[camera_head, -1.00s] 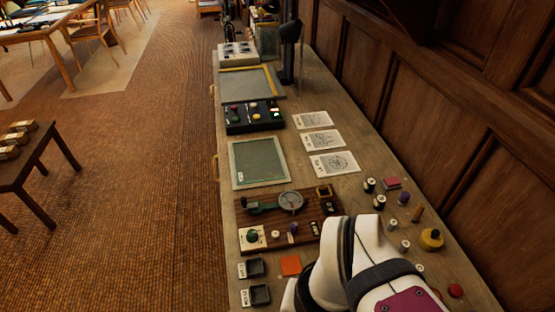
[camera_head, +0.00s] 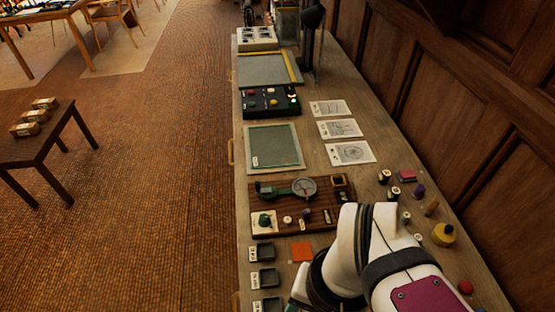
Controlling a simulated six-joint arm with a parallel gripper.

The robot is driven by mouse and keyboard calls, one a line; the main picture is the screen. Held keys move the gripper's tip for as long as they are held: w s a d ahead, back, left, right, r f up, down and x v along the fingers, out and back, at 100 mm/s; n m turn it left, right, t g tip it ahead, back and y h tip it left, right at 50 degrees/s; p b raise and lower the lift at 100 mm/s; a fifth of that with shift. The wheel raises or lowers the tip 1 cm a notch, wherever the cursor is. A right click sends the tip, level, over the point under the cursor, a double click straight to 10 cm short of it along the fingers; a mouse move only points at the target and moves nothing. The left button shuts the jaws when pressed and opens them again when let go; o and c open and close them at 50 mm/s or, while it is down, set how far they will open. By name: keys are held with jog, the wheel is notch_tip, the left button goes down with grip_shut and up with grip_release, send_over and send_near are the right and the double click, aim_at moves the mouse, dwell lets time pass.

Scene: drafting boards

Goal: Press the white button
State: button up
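A black button box (camera_head: 270,110) lies on the long bench in the upper middle of the head view. It carries several small coloured caps, red, yellow and green among them, and a small pale spot near its far right; I cannot tell for sure which one is a white button. Closer to me, a dark wooden board (camera_head: 322,225) holds a dial, a green knob on a pale plate and a small whitish round piece (camera_head: 287,220); whether that is a button is unclear. My white arm covers the lower right of the board's surroundings. My gripper's fingers do not show.
A green drafting mat (camera_head: 273,148) and a grey board (camera_head: 268,70) lie along the bench. Three drawing cards (camera_head: 348,153) lie to the right. Small dark trays (camera_head: 263,279) line the near left edge. Spools and a yellow bottle (camera_head: 443,235) stand right, near the panelled wall.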

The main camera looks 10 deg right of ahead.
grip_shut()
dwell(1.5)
